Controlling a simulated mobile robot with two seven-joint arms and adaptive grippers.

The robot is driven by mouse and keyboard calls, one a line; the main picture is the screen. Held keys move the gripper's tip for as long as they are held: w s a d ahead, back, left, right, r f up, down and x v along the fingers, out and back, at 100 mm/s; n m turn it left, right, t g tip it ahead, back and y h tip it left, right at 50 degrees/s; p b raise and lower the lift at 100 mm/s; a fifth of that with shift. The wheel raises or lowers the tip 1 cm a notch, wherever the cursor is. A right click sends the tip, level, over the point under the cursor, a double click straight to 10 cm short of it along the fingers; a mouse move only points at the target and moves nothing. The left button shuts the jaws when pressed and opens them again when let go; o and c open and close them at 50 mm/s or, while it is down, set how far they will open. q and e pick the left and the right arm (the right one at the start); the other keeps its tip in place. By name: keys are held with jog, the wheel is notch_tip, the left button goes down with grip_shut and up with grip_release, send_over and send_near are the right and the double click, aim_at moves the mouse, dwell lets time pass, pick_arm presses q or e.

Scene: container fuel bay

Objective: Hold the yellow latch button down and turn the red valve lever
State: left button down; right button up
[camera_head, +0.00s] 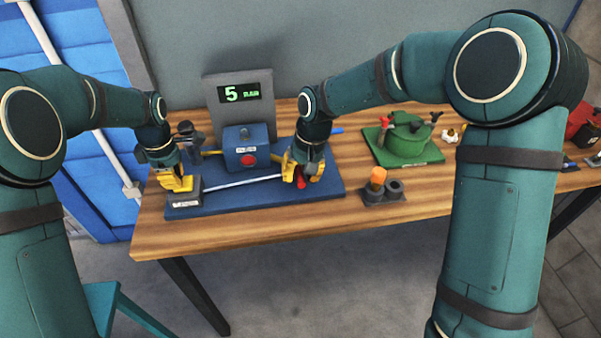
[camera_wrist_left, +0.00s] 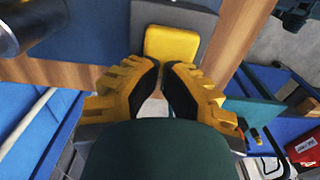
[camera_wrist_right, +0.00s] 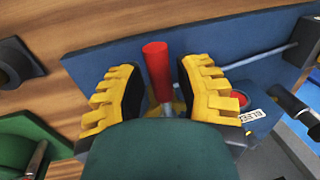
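The yellow latch button (camera_wrist_left: 172,45) sits on a grey block (camera_head: 184,200) at the left end of the blue board (camera_head: 240,203). My left gripper (camera_head: 180,184) points down at it, its fingertips drawn nearly together (camera_wrist_left: 161,66). The tips look very close to the button; whether they touch or press it I cannot tell. The red valve lever (camera_wrist_right: 156,62) stands between the fingers of my right gripper (camera_wrist_right: 159,72), which is open with a gap on both sides. In the head view the lever (camera_head: 301,181) is partly hidden by that gripper.
A blue box (camera_head: 240,138) with a red button (camera_head: 249,159) stands between the grippers. Behind it a grey panel (camera_head: 225,113) has a display reading 5 BAR. A green device (camera_head: 405,142) and a dark holder with an orange-topped piece (camera_head: 376,178) stand to the right.

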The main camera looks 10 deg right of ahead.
pick_arm(q)
jog(key=shift+s+f, duration=0.15)
jog(key=shift+f, duration=0.05)
pick_arm(e)
grip_shut()
jog(key=shift+d+f, duration=0.1)
